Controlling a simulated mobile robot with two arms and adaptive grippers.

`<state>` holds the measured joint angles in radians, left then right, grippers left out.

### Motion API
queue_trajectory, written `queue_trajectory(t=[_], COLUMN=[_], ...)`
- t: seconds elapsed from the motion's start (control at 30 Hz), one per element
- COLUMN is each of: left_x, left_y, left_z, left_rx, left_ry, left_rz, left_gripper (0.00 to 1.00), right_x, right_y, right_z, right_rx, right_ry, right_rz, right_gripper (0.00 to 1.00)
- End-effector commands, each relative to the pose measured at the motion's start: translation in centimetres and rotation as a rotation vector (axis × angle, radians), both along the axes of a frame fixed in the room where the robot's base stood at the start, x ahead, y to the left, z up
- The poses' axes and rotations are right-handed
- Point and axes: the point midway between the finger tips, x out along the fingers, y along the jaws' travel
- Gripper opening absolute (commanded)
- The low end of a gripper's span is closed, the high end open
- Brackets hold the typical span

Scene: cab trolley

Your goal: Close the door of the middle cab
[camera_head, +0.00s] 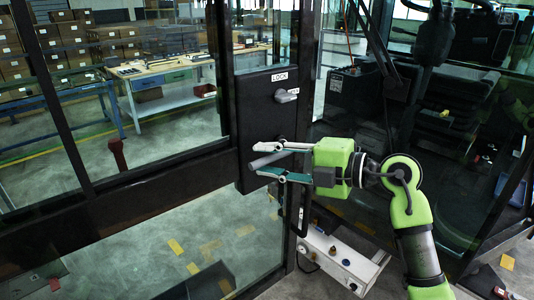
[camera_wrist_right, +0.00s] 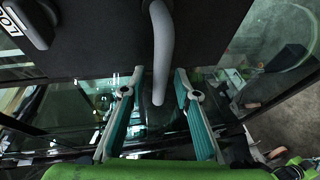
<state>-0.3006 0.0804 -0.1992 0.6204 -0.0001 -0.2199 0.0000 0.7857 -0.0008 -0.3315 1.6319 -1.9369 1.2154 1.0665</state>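The cab door (camera_head: 165,170) has a black frame with large glass panes and fills the left of the head view. Its black lock panel (camera_head: 250,120) carries a LOCK label and a small grey knob (camera_head: 287,95). A grey bar handle (camera_head: 272,158) sticks out low on this panel; it also shows in the right wrist view (camera_wrist_right: 161,50). My right gripper (camera_head: 258,160) is open, with one finger on each side of the handle. In the right wrist view its fingers (camera_wrist_right: 160,76) show gaps to the bar. My left gripper is not in view.
The dark cab interior with a seat (camera_head: 450,118) lies to the right of the door's edge. A white box with knobs (camera_head: 340,262) is low beneath my right arm. Behind the glass stand a workbench (camera_head: 160,80), a blue rail (camera_head: 60,115) and shelves of boxes.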

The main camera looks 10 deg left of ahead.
Motion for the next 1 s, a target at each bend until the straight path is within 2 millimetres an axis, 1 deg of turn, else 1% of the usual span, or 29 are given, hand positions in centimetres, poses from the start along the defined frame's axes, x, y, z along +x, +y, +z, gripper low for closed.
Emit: queue_trajectory(t=[0.1, 0.37, 0.4, 0.47, 0.5, 0.73, 1.0], left_x=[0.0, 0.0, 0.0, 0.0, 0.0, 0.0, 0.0], left_y=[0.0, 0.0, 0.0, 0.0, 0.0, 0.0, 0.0], left_z=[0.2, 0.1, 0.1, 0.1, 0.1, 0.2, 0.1], left_rx=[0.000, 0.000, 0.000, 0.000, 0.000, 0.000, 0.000], left_ry=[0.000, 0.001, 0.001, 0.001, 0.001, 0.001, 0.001], left_rz=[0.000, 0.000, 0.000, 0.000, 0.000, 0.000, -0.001], left_gripper=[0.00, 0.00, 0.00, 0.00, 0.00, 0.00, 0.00], right_x=[0.1, 0.1, 0.1, 0.1, 0.1, 0.2, 0.4], right_y=[0.5, 0.6, 0.6, 0.6, 0.5, 0.4, 0.4], right_z=[-0.1, -0.2, -0.2, -0.2, -0.2, -0.4, -1.6], right_rx=[-0.001, -0.001, -0.001, 0.000, 0.000, -0.021, -0.128], right_ry=[-0.001, -0.001, -0.001, -0.001, -0.001, -0.023, -0.156], right_rz=[0.000, 0.000, 0.000, 0.000, 0.000, -0.002, -0.001], right_gripper=[0.29, 0.29, 0.19, 0.03, 0.00, 0.00, 0.00])
